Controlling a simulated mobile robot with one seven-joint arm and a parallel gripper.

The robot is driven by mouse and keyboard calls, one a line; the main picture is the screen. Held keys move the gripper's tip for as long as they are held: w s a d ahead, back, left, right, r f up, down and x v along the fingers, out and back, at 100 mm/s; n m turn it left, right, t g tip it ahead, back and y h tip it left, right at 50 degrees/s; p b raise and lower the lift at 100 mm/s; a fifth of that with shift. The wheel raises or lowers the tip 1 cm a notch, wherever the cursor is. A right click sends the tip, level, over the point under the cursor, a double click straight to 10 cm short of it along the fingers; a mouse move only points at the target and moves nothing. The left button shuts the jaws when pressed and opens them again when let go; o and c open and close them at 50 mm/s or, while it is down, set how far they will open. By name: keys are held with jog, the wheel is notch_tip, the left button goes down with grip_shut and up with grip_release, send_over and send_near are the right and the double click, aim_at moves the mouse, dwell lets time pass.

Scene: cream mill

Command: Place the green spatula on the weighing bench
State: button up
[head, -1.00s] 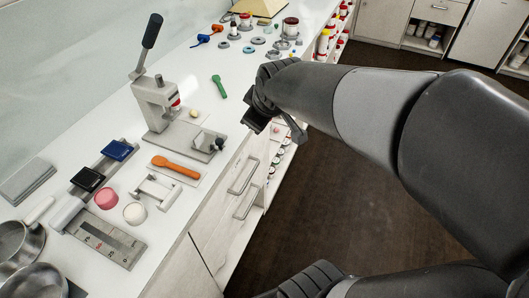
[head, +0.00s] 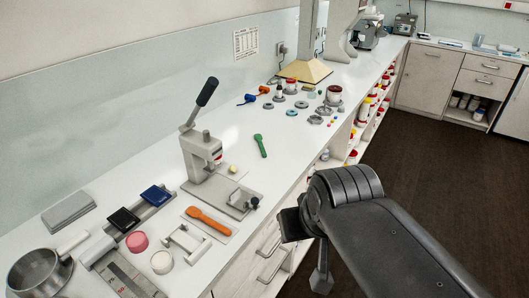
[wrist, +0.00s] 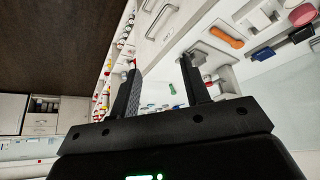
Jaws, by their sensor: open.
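The green spatula (head: 261,145) lies flat on the white counter (head: 150,150), to the right of a grey lever press (head: 212,170). It also shows small between my fingers in the wrist view (wrist: 172,89), well beyond them. My gripper (head: 306,250) is out past the counter's front edge, in front of the drawers, apart from the spatula. In the wrist view my gripper (wrist: 160,64) has its two fingers spread with nothing between them. I cannot tell which surface is the weighing bench.
An orange spatula (head: 208,221) lies on a pale board in front of the press. Pink and white pots (head: 137,242) and a metal pan (head: 38,272) are at the left. Rings and jars (head: 333,95) crowd the counter beyond the green spatula. The dark floor (head: 430,160) at right is clear.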

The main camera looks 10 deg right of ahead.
jog(key=w+d+f+n+t, duration=0.15)
jog(key=w+n, duration=0.25)
jog(key=w, duration=0.4)
jog(key=w+d+n, duration=0.2)
jog(key=w+n, duration=0.1)
jog(key=w, duration=0.4)
jog(key=n+t, duration=0.6)
jog(key=n, duration=2.2)
send_near(262, 147)
jog(key=s, duration=0.1)
jog(key=s+d+r, duration=0.1)
jog(key=s, duration=0.1)
jog(key=shift+d+r, duration=0.1)
jog(key=shift+r, duration=0.1)
jog(key=shift+w+a+f+n+t, duration=0.2)
jog(key=shift+w+f+n+t, duration=0.05)
jog(key=shift+w+n, duration=0.25)
jog(key=x, duration=0.5)
jog(key=shift+f, duration=0.1)
jog(key=shift+a+x, duration=0.2)
jog(key=shift+x, duration=1.15)
jog(key=shift+a+x, duration=0.2)
jog(key=shift+x, duration=1.15)
jog(key=shift+f, duration=0.15)
jog(key=shift+c, duration=0.3)
